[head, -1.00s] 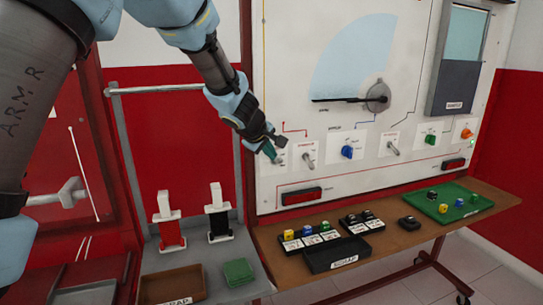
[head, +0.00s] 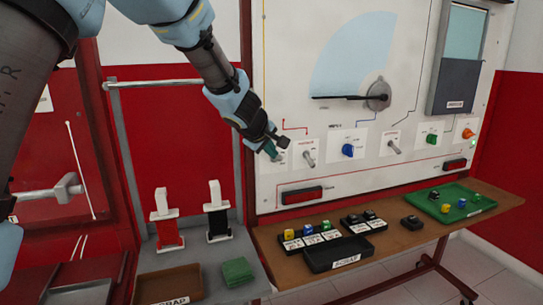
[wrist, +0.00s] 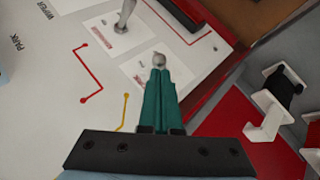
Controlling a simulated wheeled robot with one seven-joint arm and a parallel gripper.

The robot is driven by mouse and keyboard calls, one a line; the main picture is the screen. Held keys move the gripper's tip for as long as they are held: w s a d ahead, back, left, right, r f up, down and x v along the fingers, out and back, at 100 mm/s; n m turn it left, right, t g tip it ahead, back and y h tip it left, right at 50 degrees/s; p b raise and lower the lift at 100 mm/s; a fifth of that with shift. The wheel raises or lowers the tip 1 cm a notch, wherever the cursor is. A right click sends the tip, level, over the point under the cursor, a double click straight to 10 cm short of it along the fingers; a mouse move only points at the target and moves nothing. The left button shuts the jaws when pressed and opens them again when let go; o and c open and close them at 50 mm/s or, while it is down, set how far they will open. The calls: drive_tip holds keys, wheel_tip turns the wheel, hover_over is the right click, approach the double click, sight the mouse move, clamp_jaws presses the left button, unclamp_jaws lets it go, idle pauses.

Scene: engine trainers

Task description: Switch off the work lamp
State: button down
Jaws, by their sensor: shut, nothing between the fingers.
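My gripper (head: 276,152) is shut, its teal fingers together, at the lower left of the white panel (head: 290,80). In the wrist view the fingertips (wrist: 160,74) are right at a metal toggle switch (wrist: 159,59) on a white card; touching or just short of it, I cannot tell. The fingers hide most of this toggle and its label. A second toggle (head: 310,158) stands just to the right, and it also shows in the wrist view (wrist: 125,16). A third toggle (head: 394,147) is farther right. The labels are too small to tell which one is the work lamp's.
Blue (head: 348,150), green (head: 432,138) and orange (head: 468,133) knobs sit along the panel. A red rectangular light (head: 302,195) is below the toggles. A brown shelf (head: 408,240) with small parts and a green tray (head: 487,208) juts out underneath. A grey rail frame (head: 119,150) stands left.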

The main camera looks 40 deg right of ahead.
drive_tip(key=shift+s+f+t+b, duration=0.15)
drive_tip(key=shift+f+t+b, duration=0.2)
drive_tip(key=shift+b, duration=1.4)
drive_tip(key=t+h+b, duration=0.1)
drive_tip(key=b, duration=0.4)
drive_tip(key=f+m+t+h+b, duration=0.1)
drive_tip(key=b, duration=0.5)
drive_tip(key=s+f+t+b, duration=0.1)
drive_tip(key=b, duration=0.4)
drive_tip(key=shift+s+a+m+h, duration=0.1)
drive_tip(key=shift+a+m+h, duration=0.2)
drive_tip(key=shift+m+h, duration=0.1)
drive_tip(key=shift+r+p, duration=0.65)
drive_tip(key=shift+r, duration=0.15)
